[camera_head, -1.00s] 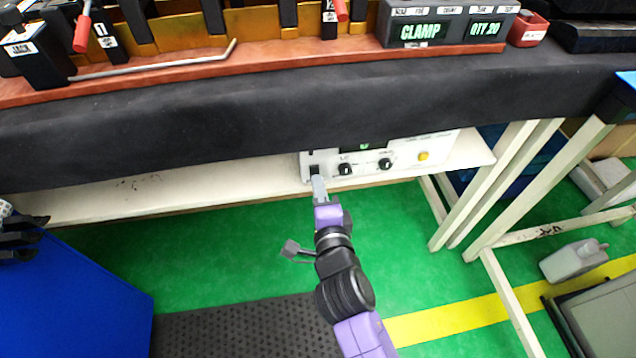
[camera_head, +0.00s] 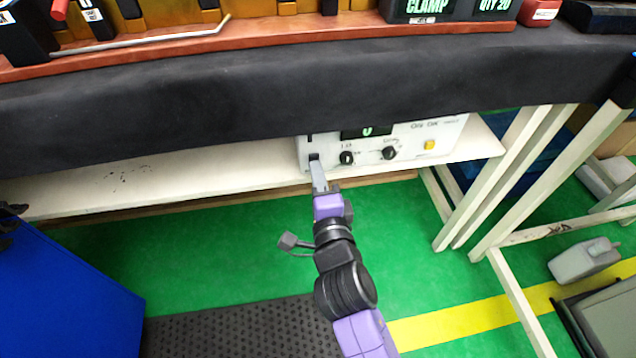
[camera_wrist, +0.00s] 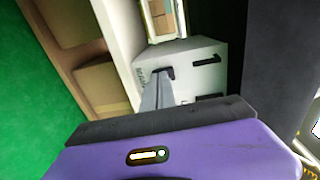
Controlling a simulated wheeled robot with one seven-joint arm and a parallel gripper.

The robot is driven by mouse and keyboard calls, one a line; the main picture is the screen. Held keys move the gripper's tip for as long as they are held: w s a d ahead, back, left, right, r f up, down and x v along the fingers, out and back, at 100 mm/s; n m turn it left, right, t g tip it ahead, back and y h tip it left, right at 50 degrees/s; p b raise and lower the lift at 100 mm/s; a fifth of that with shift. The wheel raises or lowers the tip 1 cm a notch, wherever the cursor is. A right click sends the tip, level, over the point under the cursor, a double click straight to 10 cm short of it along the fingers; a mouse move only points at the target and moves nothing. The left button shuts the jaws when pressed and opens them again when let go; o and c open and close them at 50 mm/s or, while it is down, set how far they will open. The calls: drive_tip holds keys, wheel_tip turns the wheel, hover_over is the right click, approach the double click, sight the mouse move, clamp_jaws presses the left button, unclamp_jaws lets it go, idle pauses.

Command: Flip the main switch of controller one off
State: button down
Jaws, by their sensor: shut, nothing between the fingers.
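The controller (camera_head: 405,142) is a white box on the shelf under the bench, with a dark display, two black knobs and a yellow button. A small black switch (camera_head: 314,157) sits at the left end of its front. My gripper (camera_head: 318,178) is shut and empty, its fingertips at or just in front of that switch; I cannot tell whether they touch. In the wrist view the controller's white face (camera_wrist: 190,60) lies ahead, and the fingertips (camera_wrist: 160,80) overlap a black part there. The switch's position is hidden by the fingers.
The black bench edge (camera_head: 200,95) overhangs the white shelf (camera_head: 150,185). A blue cabinet (camera_head: 65,295) stands at left. White table legs (camera_head: 490,185) and a grey jug (camera_head: 583,260) are at right. Green floor is open below the shelf.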

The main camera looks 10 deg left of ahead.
drive_tip(key=shift+w+f+b, duration=0.3)
drive_tip(key=shift+f+b, duration=0.1)
drive_tip(key=shift+b, duration=0.7)
drive_tip(key=shift+w+f+b, duration=0.1)
drive_tip(key=shift+f+b, duration=0.05)
drive_tip(key=shift+b, duration=1.1)
drive_tip(key=shift+d+r, duration=0.1)
drive_tip(key=shift+r, duration=0.15)
